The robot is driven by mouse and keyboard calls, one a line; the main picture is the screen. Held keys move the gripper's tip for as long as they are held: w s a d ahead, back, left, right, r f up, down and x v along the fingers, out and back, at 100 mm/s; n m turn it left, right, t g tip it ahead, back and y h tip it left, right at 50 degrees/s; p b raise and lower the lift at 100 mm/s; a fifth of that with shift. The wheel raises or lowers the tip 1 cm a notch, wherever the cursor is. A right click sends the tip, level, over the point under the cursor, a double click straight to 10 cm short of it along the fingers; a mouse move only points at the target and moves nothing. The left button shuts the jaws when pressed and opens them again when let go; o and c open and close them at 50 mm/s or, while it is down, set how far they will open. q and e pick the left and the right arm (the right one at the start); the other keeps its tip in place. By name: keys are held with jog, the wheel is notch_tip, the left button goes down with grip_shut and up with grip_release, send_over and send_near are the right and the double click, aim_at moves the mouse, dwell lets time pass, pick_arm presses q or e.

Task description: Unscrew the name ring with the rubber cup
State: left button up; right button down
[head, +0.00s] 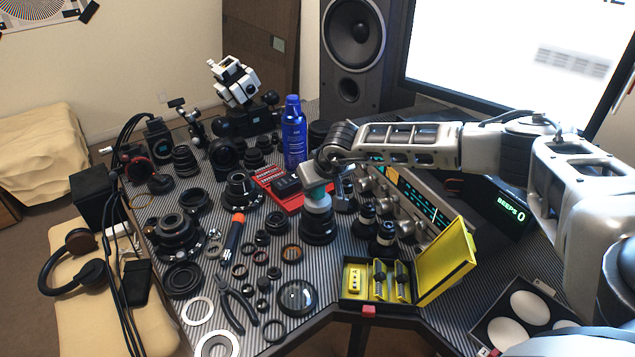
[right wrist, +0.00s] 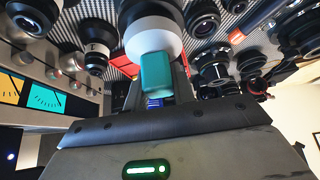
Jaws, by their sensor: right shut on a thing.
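My right gripper (head: 314,184) points down over the mat and is shut on the teal grip of the rubber cup (head: 318,203). The cup is pale, widens downward and looks upright. It stands over the front of a black lens (head: 318,228), seemingly touching it. In the right wrist view the teal grip of the rubber cup (right wrist: 156,72) sits between the fingers, with the pale cup and dark lens rim beyond. The name ring is hidden under the cup. My left gripper is not in view.
A red tray (head: 288,203) and a blue spray can (head: 294,135) stand behind the lens. Small black lens barrels (head: 384,238) and an open yellow case (head: 447,262) are to the right. Loose rings, a glass disc (head: 297,297) and an orange-handled tool (head: 235,232) lie left and in front.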

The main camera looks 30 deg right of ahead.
jog(key=shift+s+a+f+n, duration=0.15)
jog(key=shift+s+f+n, duration=0.05)
jog(key=shift+f+n, duration=0.2)
jog(key=shift+r, duration=0.15)
jog(key=shift+w+r+p, duration=0.15)
jog(key=shift+r+p, duration=0.4)
jog(key=shift+r, duration=0.25)
jog(key=shift+w+r+p, duration=0.1)
jog(key=shift+r+p, duration=0.4)
jog(key=shift+r, duration=0.3)
